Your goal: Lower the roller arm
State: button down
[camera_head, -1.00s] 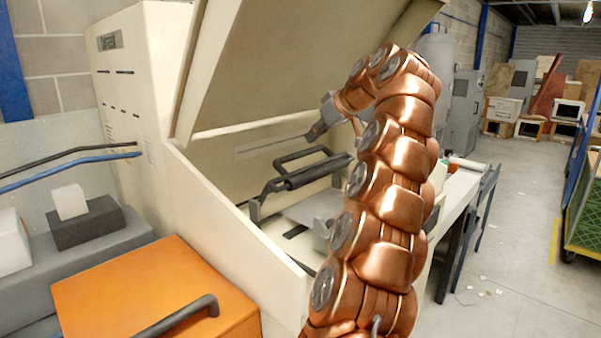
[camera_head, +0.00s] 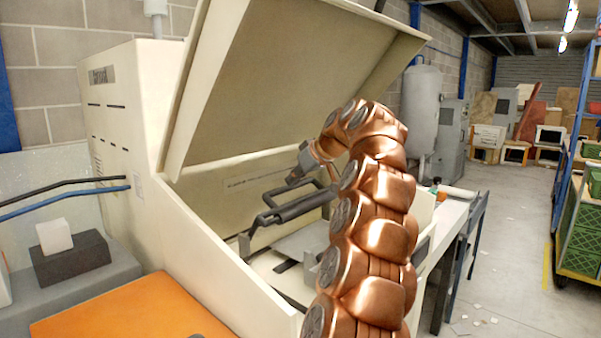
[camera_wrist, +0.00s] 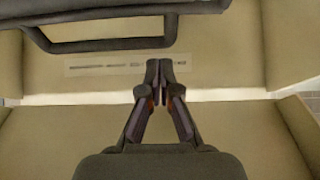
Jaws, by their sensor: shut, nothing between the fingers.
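The roller arm (camera_head: 300,208) is a dark roller with a bent bar handle, raised inside the open cream machine (camera_head: 215,235). In the wrist view, the roller arm (camera_wrist: 110,44) crosses the top of the picture, its looped bar hanging to the left. My gripper (camera_head: 291,181) appears just above the handle bar in the head view. In the wrist view, my gripper (camera_wrist: 158,66) has its fingertips together, empty, below the bar in the picture. I cannot tell whether it touches the bar. My arm hides part of the machine's right side.
The machine's large lid (camera_head: 290,80) is tilted open above my arm. An orange box (camera_head: 120,310) and a grey surface with a dark block (camera_head: 70,258) stand at the left. A white table (camera_head: 450,215) stands at the right, with open floor beyond.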

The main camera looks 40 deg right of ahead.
aim_at(289, 209)
jog(key=p+x, duration=0.1)
jog(key=x, duration=0.4)
jog(key=shift+f, duration=0.1)
jog(key=shift+s+f, duration=0.4)
jog(key=shift+s+d+f+p, duration=0.15)
jog(key=shift+s+f, duration=0.15)
jog(key=shift+f, duration=0.3)
jog(key=shift+s+a+f+p, duration=0.15)
jog(key=shift+s+f, duration=0.15)
jog(key=shift+f, duration=0.35)
jog(key=shift+d, duration=0.1)
